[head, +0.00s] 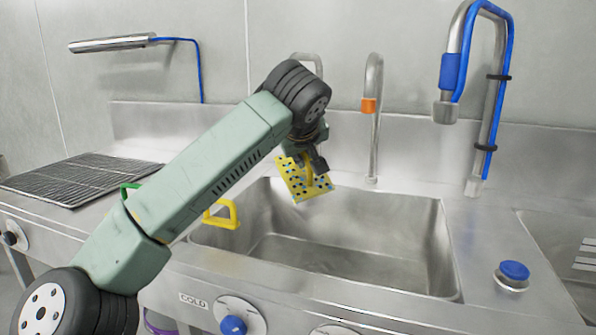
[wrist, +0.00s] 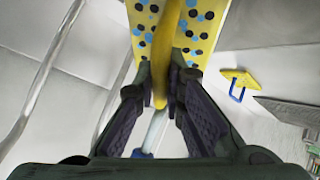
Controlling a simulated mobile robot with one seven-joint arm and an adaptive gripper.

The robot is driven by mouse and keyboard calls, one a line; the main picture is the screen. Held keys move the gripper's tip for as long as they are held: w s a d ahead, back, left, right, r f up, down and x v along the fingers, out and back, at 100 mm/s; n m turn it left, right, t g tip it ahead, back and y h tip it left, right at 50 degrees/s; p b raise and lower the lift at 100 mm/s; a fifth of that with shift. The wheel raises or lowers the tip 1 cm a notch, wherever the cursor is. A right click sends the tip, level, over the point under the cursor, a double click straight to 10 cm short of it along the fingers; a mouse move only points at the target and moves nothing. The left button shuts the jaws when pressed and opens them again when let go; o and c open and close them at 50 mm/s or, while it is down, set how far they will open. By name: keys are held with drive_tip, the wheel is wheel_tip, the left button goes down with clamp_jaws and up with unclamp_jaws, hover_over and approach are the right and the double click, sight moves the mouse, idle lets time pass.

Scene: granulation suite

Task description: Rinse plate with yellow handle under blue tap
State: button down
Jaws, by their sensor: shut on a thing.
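My gripper (head: 312,162) is shut on the yellow handle (wrist: 161,55) of a yellow plate speckled with blue and black dots (head: 297,181). In the wrist view the handle runs between the two fingers, with the spotted plate (wrist: 202,25) behind it. The plate is held tilted in the air over the back left part of the steel sink (head: 350,262). The blue tap (head: 452,72), a curved spout with a blue band and blue hose, stands at the back right, well apart from the plate.
A tap with an orange band (head: 370,105) stands between the plate and the blue tap. A wire rack (head: 75,180) lies left. A blue button (head: 514,271) sits right of the basin.

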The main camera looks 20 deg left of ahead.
drive_tip(key=shift+s+a, duration=0.15)
drive_tip(key=shift+a, duration=0.35)
drive_tip(key=s+d+b, duration=0.2)
drive_tip(key=s, duration=0.5)
drive_tip(key=shift+s+b, duration=0.35)
drive_tip(key=shift+r, duration=0.1)
idle(1.3)
drive_tip(key=p+v, duration=0.2)
drive_tip(key=v, duration=0.4)
drive_tip(key=shift+r, duration=0.15)
idle(0.5)
